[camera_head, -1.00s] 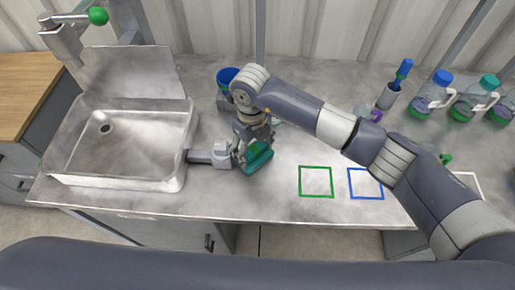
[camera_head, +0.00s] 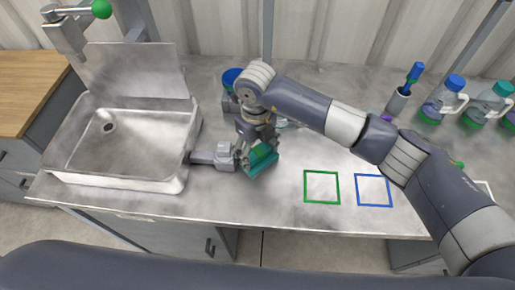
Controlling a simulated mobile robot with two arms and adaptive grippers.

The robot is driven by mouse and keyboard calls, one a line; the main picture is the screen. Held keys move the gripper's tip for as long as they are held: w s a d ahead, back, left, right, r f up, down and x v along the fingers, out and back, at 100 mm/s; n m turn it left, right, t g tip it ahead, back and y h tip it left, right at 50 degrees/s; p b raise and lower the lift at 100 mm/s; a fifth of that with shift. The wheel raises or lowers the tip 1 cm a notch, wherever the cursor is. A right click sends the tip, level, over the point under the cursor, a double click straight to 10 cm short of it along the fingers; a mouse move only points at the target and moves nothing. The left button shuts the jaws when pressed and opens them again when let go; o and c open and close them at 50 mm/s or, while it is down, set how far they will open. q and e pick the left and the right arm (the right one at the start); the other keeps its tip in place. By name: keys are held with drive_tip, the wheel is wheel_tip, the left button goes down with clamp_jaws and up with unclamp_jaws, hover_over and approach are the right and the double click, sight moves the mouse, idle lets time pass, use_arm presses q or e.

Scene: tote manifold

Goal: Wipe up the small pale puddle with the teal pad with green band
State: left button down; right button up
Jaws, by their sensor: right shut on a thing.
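The teal pad with a green band (camera_head: 264,161) is near the middle of the steel counter, right of the sink. My right gripper (camera_head: 250,152) reaches down from above and is shut on the pad, covering part of its left side. The pad sits tilted in the jaws, low over the counter; I cannot tell whether it touches the surface. A small pale patch (camera_head: 288,123) shows behind the pad, partly hidden by my right arm; I cannot tell whether it is the puddle. My left gripper is not in view.
The sink (camera_head: 125,178) is at the left. A blue-rimmed cup (camera_head: 231,78) stands behind my wrist. A green square outline (camera_head: 322,203) and a blue one (camera_head: 374,206) mark clear counter to the right. A brush holder (camera_head: 398,102) and several bottles (camera_head: 441,98) stand at the back right.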

sight(269, 157)
drive_tip(key=shift+s+d+r, duration=0.2)
drive_tip(key=shift+d+r, duration=0.1)
drive_tip(key=shift+d, duration=0.25)
drive_tip(key=shift+w+d, duration=0.1)
drive_tip(key=shift+d, duration=1.1)
drive_tip(key=shift+r+p, duration=1.2)
drive_tip(key=shift+r, duration=1.75)
drive_tip(key=shift+r+p, duration=0.75)
drive_tip(key=shift+r, duration=0.75)
